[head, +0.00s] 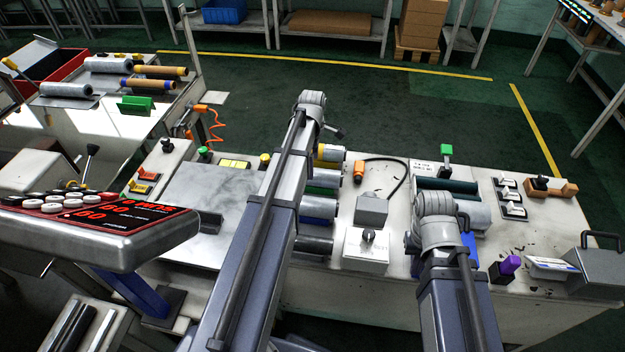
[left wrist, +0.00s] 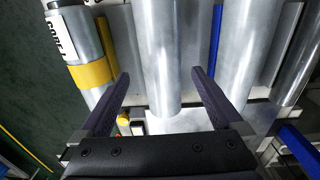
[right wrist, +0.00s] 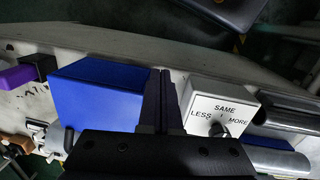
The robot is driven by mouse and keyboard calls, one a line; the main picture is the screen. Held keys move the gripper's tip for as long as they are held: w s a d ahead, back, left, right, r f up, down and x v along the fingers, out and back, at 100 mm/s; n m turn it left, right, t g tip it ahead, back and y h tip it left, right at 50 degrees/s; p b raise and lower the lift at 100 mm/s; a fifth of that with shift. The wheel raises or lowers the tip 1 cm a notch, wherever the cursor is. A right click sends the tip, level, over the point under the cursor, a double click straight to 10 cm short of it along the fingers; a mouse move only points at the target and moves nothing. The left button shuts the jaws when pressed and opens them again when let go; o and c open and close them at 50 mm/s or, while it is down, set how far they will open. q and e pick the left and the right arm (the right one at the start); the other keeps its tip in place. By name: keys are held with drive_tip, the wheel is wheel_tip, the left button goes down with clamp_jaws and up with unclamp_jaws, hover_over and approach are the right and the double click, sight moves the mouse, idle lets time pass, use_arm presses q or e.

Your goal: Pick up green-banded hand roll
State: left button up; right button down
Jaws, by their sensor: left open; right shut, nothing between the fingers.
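No green-banded hand roll can be made out with certainty. A row of silver rolls (head: 318,206) sits on the bench, partly hidden behind my left arm. One roll there has a yellow band (head: 328,153); a yellow-banded roll (left wrist: 92,74) also shows in the left wrist view. My left gripper (left wrist: 158,76) is open, with a plain silver roll (left wrist: 160,40) showing between its fingers; I cannot tell whether they touch it. My right gripper (right wrist: 163,75) is shut and empty, between a blue box (right wrist: 98,92) and a white SAME/LESS/MORE box (right wrist: 217,106).
The white knob box (head: 366,251) and a grey box (head: 371,210) stand between my arms. A red-lettered display panel (head: 110,222) overhangs at left. A green block (head: 136,106) stands on the far-left bench.

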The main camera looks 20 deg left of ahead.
use_arm(q)
drive_tip(key=shift+f+b, duration=2.6)
drive_tip(key=shift+b, duration=0.05)
drive_tip(key=shift+r, duration=0.1)
clamp_jaws()
